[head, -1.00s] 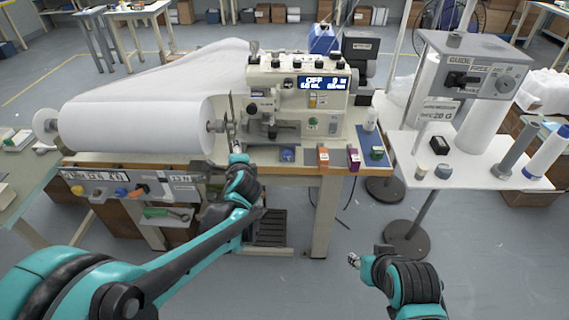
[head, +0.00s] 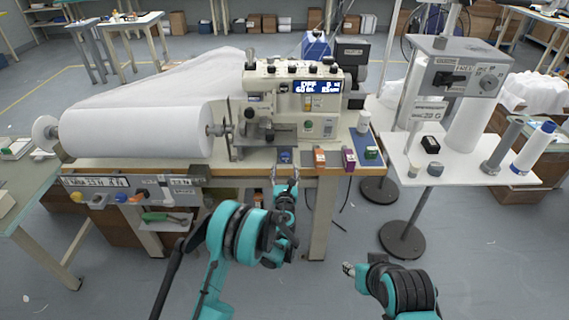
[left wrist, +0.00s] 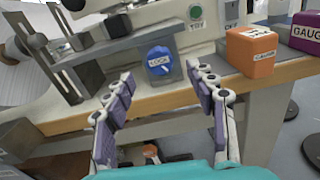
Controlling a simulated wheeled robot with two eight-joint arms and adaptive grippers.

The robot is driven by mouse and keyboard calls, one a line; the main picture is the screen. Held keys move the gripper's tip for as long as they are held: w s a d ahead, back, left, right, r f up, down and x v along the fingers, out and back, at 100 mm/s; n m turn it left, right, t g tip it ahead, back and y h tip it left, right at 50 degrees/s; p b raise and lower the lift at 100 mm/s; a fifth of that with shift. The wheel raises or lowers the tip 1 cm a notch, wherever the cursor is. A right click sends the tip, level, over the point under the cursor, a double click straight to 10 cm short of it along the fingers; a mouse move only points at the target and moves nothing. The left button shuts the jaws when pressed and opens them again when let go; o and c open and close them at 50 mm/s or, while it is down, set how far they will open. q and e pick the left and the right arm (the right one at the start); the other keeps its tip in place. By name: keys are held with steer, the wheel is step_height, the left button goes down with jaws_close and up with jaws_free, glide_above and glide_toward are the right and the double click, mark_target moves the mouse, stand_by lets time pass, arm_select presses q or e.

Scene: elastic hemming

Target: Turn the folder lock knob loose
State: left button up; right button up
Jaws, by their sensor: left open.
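The folder lock knob is a round blue knob (left wrist: 159,61) with a white label reading LOCK, on the front of the sewing machine's work area in the left wrist view. It shows small and blue in the head view (head: 286,156), at the table's front edge. My left gripper (left wrist: 157,80) is open and empty, its two purple-padded fingers pointing at the knob from either side and a little short of it. In the head view the left gripper (head: 285,174) is just in front of the table edge, below the knob. My right gripper (head: 348,269) is low at the right, away from the table, too small to judge.
The sewing machine (head: 295,100) stands behind the knob. An orange gauge block (left wrist: 252,52) and a purple gauge block (head: 349,158) stand to the right. A metal folder bracket (left wrist: 85,55) is close on the left. A large white roll (head: 135,132) lies further left.

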mark_target(285, 159)
arm_select(q)
steer(key=w+b, duration=0.1)
steer(key=w, duration=0.4)
steer(key=shift+w, duration=0.15)
steer(key=c, duration=1.2)
